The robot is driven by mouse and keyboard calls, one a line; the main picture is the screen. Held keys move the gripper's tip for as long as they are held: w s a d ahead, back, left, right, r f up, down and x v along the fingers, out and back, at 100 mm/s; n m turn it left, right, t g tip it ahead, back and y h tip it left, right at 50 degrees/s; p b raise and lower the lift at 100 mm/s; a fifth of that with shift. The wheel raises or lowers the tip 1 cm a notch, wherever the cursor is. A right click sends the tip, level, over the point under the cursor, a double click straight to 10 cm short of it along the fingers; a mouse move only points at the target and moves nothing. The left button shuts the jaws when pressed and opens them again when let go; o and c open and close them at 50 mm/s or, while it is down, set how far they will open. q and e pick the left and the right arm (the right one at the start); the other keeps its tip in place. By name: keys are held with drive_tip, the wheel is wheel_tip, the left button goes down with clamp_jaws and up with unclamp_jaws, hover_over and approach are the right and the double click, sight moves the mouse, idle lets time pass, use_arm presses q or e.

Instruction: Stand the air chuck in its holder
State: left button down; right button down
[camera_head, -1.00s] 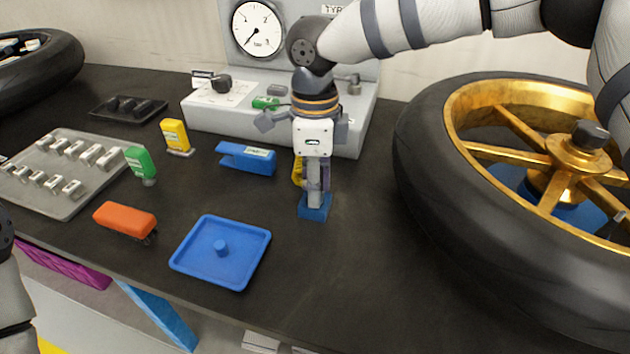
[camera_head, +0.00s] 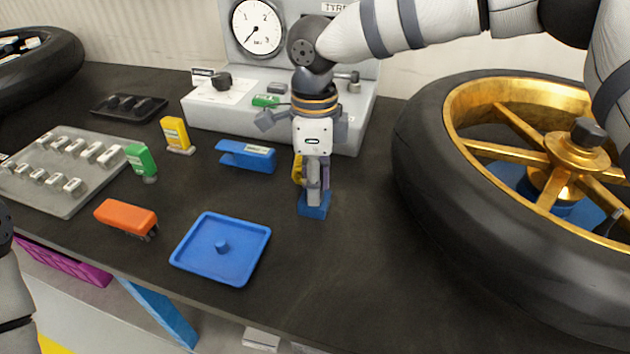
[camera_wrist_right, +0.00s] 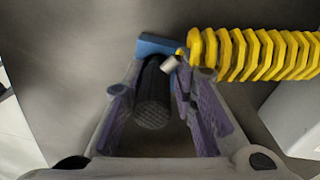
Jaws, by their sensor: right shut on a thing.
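My right gripper (camera_head: 313,190) points down at the middle of the bench in front of the tyre test unit. In the right wrist view its fingers (camera_wrist_right: 160,95) are closed around the air chuck, a black knurled cylinder (camera_wrist_right: 153,103). A yellow coiled hose (camera_wrist_right: 255,54) runs off to the right from near its far end. The blue holder (camera_head: 313,207) is directly below the fingertips, and it also shows at the chuck's far end in the wrist view (camera_wrist_right: 158,44). I cannot tell how deep the chuck sits in it. My left gripper is not in view.
A blue tray (camera_head: 248,273) with a central peg lies to the left front. A blue clamp-like tool (camera_head: 247,156) and the grey gauge unit (camera_head: 210,118) stand behind. A big tyre with a gold wheel (camera_head: 425,170) fills the right. The bench front of the holder is clear.

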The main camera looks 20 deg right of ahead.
drive_tip(key=c, duration=0.8)
unclamp_jaws()
drive_tip(key=shift+c, duration=0.2)
drive_tip(key=shift+r+p, duration=0.3)
drive_tip(key=shift+r, duration=1.1)
drive_tip(key=shift+r+p, duration=0.35)
drive_tip(key=shift+r, duration=1.75)
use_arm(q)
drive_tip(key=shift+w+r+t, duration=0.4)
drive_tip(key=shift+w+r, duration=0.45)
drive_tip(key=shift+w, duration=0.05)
use_arm(e)
drive_tip(key=shift+f, duration=0.1)
